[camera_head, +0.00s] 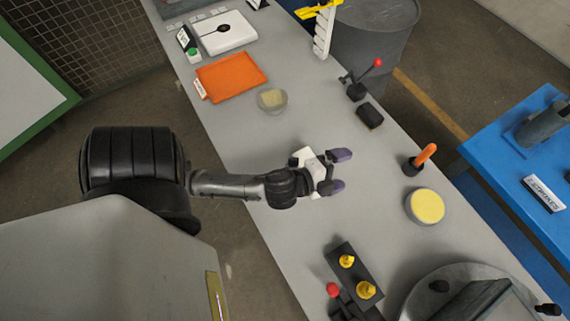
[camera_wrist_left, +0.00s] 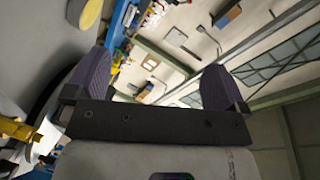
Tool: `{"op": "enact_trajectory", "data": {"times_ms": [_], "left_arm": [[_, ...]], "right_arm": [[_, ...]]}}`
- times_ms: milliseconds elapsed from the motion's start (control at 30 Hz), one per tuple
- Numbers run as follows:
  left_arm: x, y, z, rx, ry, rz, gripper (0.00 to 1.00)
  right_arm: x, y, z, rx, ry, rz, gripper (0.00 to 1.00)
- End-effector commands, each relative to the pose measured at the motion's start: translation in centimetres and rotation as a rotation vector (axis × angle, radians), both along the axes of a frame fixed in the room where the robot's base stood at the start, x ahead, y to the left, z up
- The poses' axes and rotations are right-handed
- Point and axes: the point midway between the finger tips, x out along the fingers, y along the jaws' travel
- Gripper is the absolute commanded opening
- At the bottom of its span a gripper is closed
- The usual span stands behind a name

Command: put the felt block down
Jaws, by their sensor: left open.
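My left gripper (camera_head: 337,171) is over the middle of the grey bench, with its two purple fingertips apart and nothing visible between them. In the left wrist view its fingers (camera_wrist_left: 155,80) stand wide apart, with only the hall behind them. A pale beige block (camera_head: 272,97), which looks like the felt block, lies in a small round dish (camera_head: 262,106) on the bench. It is well apart from the gripper, farther up and left in the head view. My right gripper is not in view.
An orange tray (camera_head: 231,76) lies beyond the dish. A dark block (camera_head: 369,115) and a red-knobbed lever (camera_head: 357,90) stand near the right edge. A yellow-topped round tin (camera_head: 427,206) and an orange-handled tool (camera_head: 420,160) are right of the gripper. Yellow-knobbed fixtures (camera_head: 354,275) stand nearer.

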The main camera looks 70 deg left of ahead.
Motion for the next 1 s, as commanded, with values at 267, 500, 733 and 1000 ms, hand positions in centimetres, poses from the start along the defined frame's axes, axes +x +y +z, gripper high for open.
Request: {"op": "enact_trajectory", "data": {"times_ms": [267, 500, 733, 1000], "left_arm": [[-9.5, -2.0, -8.2, -0.62, 0.583, 0.443, 1.0], [-15.0, -5.1, -10.0, -0.829, 0.882, 0.591, 1.0], [-16.3, -5.9, -10.2, -0.864, 0.947, 0.618, 1.0], [-16.2, -5.8, -10.0, -0.86, 0.945, 0.617, 1.0]], "right_arm": [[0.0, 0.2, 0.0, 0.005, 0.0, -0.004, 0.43], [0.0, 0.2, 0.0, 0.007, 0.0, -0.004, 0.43], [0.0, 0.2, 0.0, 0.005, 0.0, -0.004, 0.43], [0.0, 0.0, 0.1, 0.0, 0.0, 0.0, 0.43]]}}
